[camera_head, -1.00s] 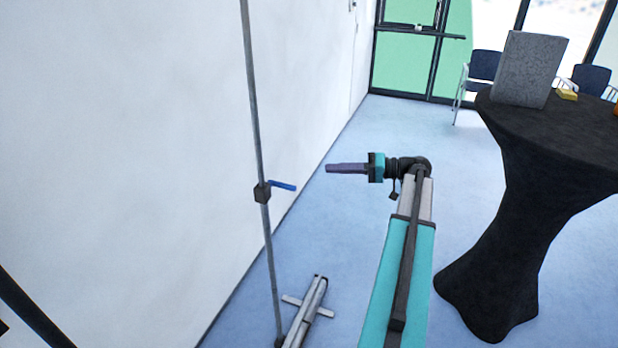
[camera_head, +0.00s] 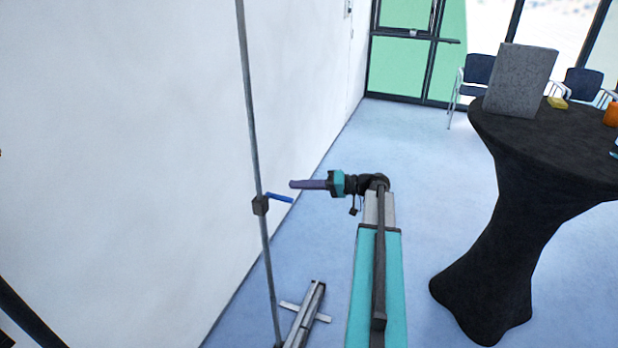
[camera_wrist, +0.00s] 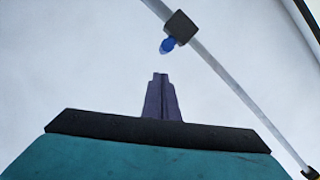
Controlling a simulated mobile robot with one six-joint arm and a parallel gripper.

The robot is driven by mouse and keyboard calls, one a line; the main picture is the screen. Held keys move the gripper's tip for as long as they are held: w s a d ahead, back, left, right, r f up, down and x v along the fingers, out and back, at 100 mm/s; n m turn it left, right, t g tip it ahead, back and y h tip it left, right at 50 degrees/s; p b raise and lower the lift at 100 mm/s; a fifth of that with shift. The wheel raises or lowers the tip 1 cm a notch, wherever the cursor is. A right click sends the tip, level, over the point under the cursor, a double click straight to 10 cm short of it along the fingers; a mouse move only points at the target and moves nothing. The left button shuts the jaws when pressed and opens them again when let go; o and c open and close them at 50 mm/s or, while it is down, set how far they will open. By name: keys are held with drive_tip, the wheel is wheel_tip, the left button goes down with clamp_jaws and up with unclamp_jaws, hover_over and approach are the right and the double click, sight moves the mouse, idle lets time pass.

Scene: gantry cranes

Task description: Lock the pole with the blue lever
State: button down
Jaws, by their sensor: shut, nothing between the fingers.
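The grey pole (camera_head: 247,90) stands near the white wall in the head view. A dark clamp block (camera_head: 260,205) sits on it, with the blue lever (camera_head: 280,198) sticking out to the right and slightly up. My gripper (camera_head: 292,184) is shut and empty, its purple fingers pointing left, just above the lever's outer end in the picture. In the wrist view the pole (camera_wrist: 225,72) runs diagonally, and the blue lever (camera_wrist: 167,45) shows nearly end-on below the clamp block (camera_wrist: 181,27). The shut fingertips (camera_wrist: 160,76) point up toward it with a visible gap.
A metal floor stand (camera_head: 305,318) lies at the pole's foot. A black-draped table (camera_head: 500,230) stands to the right, with a grey box (camera_head: 520,80) on top. Chairs (camera_head: 478,70) are at the back.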

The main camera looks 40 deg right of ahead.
drive_tip(key=shift+s+a+f+p, duration=0.25)
drive_tip(key=shift+s+a+f, duration=0.1)
drive_tip(key=shift+a, duration=0.15)
drive_tip(key=shift+s+a+f+p, duration=0.25)
drive_tip(key=shift+a+f, duration=0.1)
drive_tip(key=shift+a, duration=0.15)
drive_tip(key=shift+d, duration=0.1)
drive_tip(key=shift+a+f+b, duration=0.15)
drive_tip(key=shift+a+b, duration=0.1)
drive_tip(key=shift+b, duration=0.15)
drive_tip(key=shift+d, duration=0.15)
